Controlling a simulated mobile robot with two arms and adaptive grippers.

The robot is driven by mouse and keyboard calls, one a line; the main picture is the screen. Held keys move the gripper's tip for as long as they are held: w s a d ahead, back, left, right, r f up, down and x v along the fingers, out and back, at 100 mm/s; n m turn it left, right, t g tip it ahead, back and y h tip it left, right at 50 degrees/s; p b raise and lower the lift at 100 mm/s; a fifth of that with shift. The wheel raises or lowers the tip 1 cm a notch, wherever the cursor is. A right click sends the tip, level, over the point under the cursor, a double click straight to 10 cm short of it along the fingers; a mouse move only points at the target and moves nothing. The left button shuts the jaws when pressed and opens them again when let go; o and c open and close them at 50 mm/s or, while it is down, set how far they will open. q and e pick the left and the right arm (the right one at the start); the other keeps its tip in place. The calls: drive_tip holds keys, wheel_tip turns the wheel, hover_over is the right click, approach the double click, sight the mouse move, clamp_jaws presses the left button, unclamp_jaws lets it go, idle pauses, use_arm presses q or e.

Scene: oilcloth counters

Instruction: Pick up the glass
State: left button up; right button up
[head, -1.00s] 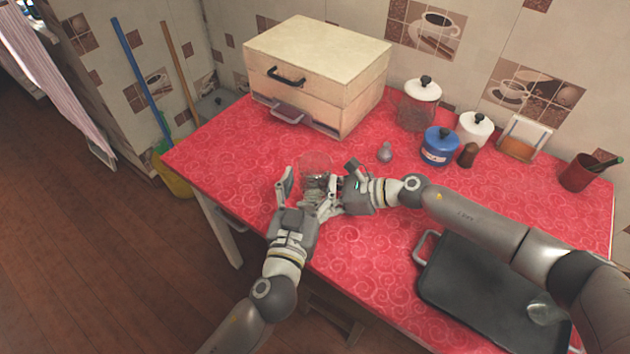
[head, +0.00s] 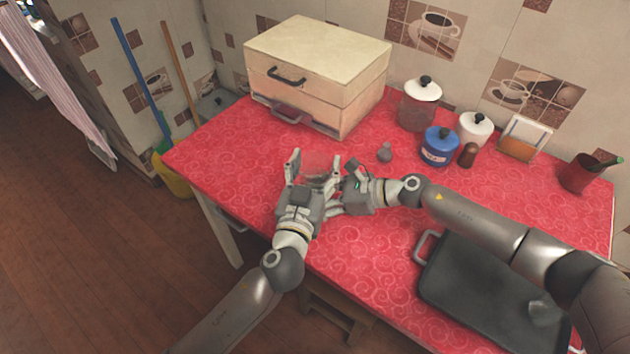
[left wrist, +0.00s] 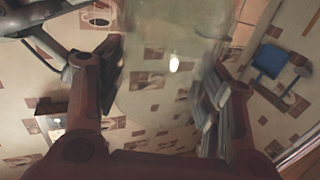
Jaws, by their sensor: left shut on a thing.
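The clear glass (head: 319,160) is hard to see against the red cloth in the head view. It sits between the fingers of my left gripper (head: 314,168), which is shut on it. In the left wrist view the glass (left wrist: 178,70) is a see-through shape between the two fingers (left wrist: 165,100). My right gripper (head: 338,184) is close beside, to the right, with its fingers spread. Its lower fingers are partly hidden by my left gripper, and I cannot tell whether it touches the glass.
A dark tray (head: 470,290) with a clear item (head: 543,312) on it lies at the front right. A cream drawer box (head: 315,70) stands at the back left.

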use_arm(q)
drive_tip(key=shift+c, duration=1.1)
drive_tip(key=shift+r, duration=0.15)
wheel_tip(320, 180, up, 10)
use_arm(e)
drive_tip(key=o, duration=1.2)
drive_tip(key=shift+o, duration=0.2)
drive_tip(key=shift+d, duration=0.1)
drive_tip(key=v, duration=1.1)
drive_tip(key=shift+s+d+r, duration=0.1)
drive_tip(key=shift+d+r, duration=0.1)
drive_tip(key=shift+d, duration=0.15)
